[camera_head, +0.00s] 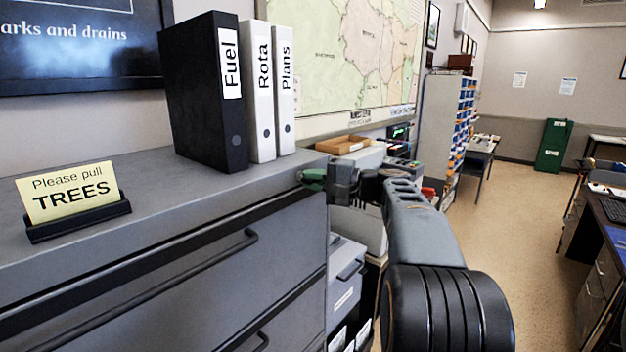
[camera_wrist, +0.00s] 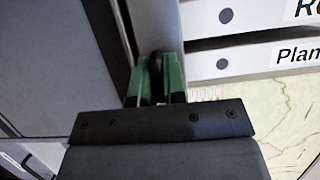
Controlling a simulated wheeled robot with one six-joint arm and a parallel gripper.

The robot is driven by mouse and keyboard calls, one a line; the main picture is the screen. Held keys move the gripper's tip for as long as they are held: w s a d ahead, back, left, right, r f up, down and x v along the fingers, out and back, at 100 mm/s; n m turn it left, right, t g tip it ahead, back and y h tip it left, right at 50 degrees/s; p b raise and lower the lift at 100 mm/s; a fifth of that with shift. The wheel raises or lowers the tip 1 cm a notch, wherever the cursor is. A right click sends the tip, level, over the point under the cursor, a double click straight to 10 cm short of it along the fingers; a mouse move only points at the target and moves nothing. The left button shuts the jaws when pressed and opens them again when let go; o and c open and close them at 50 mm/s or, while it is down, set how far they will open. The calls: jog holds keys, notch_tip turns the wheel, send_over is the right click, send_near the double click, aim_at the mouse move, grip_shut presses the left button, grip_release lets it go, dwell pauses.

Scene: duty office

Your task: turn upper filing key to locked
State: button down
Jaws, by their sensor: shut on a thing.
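The grey filing cabinet (camera_head: 200,262) fills the left of the head view, with wide drawers and dark bar handles. My gripper (camera_head: 308,178), with green fingertips, is at the cabinet's upper right front corner. In the wrist view my gripper (camera_wrist: 156,82) is shut on a small dark key (camera_wrist: 155,61), with a green finger on each side of it. The key sits against the cabinet's grey edge. Most of the key and its lock are hidden by the fingers, so I cannot tell its turn angle. In the head view the key is not clearly visible.
A "TREES" sign (camera_head: 72,195) and binders stand on the cabinet top, the black Fuel binder (camera_head: 205,95) among them. A wooden tray (camera_head: 342,145) and a lower grey drawer unit (camera_head: 345,275) are beyond my gripper. Open floor (camera_head: 515,215) lies to the right.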

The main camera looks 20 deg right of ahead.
jog(key=c, duration=1.2)
grip_release()
jog(key=shift+d, duration=0.1)
jog(key=b+v, duration=0.2)
jog(key=v, duration=1.1)
jog(key=shift+s+d, duration=0.25)
